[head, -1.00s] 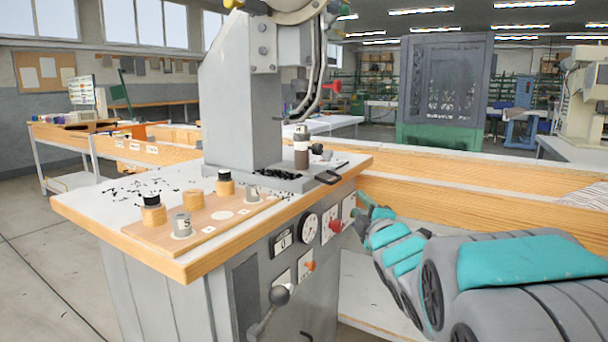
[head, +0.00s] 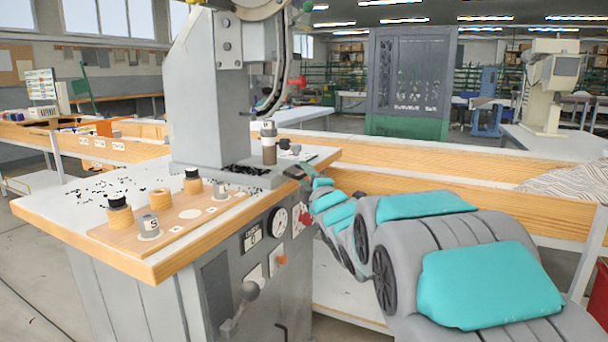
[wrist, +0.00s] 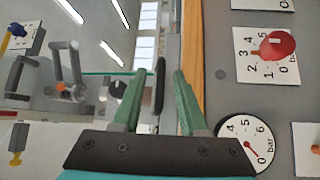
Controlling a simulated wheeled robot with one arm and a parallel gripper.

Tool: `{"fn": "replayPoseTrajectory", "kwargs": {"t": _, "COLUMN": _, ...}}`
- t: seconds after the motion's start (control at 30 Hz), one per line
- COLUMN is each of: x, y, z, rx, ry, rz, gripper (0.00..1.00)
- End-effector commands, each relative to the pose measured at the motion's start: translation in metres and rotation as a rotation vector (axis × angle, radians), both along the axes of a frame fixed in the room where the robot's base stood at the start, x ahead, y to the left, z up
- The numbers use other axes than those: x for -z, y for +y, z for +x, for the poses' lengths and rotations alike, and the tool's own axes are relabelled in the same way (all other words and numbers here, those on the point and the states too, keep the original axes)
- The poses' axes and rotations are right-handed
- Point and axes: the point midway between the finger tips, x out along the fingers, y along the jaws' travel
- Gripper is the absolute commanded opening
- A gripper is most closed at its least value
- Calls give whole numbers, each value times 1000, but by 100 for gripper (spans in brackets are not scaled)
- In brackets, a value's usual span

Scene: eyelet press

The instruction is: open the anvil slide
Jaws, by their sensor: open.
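The anvil slide itself is hard to make out in the head view. A dark upright handle (wrist: 160,90), which looks like its pull, shows in the wrist view near the wooden table edge. My gripper (wrist: 174,73) has its two green fingers apart, with the handle in line between them and the left finger. I cannot tell whether they touch. In the head view my gripper (head: 297,171) is at the right edge of the press table (head: 75,207), and it hides the handle there. The grey press column (head: 205,110) stands behind.
A red knob (wrist: 275,45) and a pressure gauge (wrist: 247,143) sit on the cabinet front beside my gripper. A ball-ended lever (head: 249,291) sticks out lower down. A wooden board (head: 185,214) with several pots lies on the table. Small black bits are scattered around.

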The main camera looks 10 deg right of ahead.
Motion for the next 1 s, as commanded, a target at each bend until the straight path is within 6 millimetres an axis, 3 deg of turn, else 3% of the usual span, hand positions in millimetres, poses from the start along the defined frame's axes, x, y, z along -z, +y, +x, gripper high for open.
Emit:
{"fn": "replayPoseTrajectory", "kwargs": {"t": 0.3, "x": 0, "y": 0, "z": 4, "rx": 1, "ry": 0, "rz": 0, "gripper": 42}}
{"fn": "replayPoseTrajectory", "kwargs": {"t": 0.7, "x": 0, "y": 0, "z": 4, "rx": 1, "ry": 1, "rz": 1, "gripper": 0}}
{"fn": "replayPoseTrajectory", "kwargs": {"t": 1.0, "x": 0, "y": 0, "z": 4, "rx": 1, "ry": 1, "rz": 1, "gripper": 0}}
